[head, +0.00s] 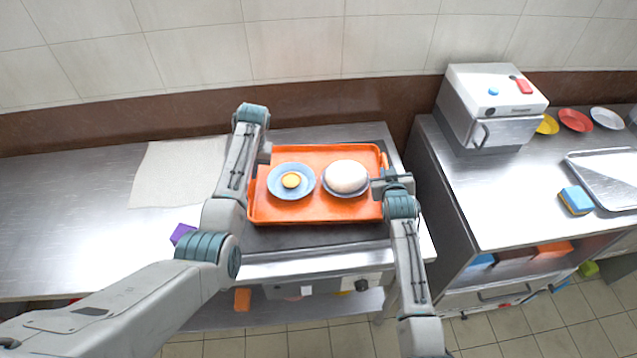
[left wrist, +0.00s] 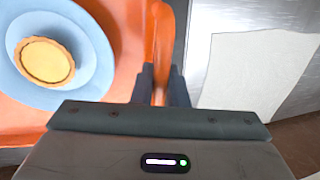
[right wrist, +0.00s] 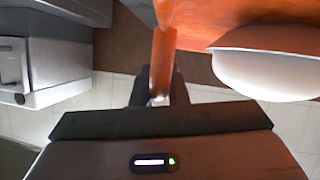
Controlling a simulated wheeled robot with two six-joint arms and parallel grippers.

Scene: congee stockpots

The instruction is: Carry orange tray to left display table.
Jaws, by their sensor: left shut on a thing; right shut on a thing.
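The orange tray (head: 312,209) is in the middle of the head view, over the dark top of a metal stand. It carries a blue plate (head: 280,190) with an egg tart (head: 291,180) and a bowl (head: 343,192) with a white rounded top. My left gripper (head: 264,153) is at the tray's left side; the left wrist view shows its fingers (left wrist: 160,88) shut on the orange rim. My right gripper (head: 378,180) is at the tray's right side; the right wrist view shows its fingers (right wrist: 160,90) shut on the rim. I cannot tell whether the tray touches the surface below.
A metal table (head: 80,215) stands left, with a pale cloth (head: 178,172) and a purple block (head: 182,233). On the right counter are a white-topped machine (head: 492,100), several small plates, a sponge (head: 576,200) and a metal tray (head: 612,205). The left table is mostly clear.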

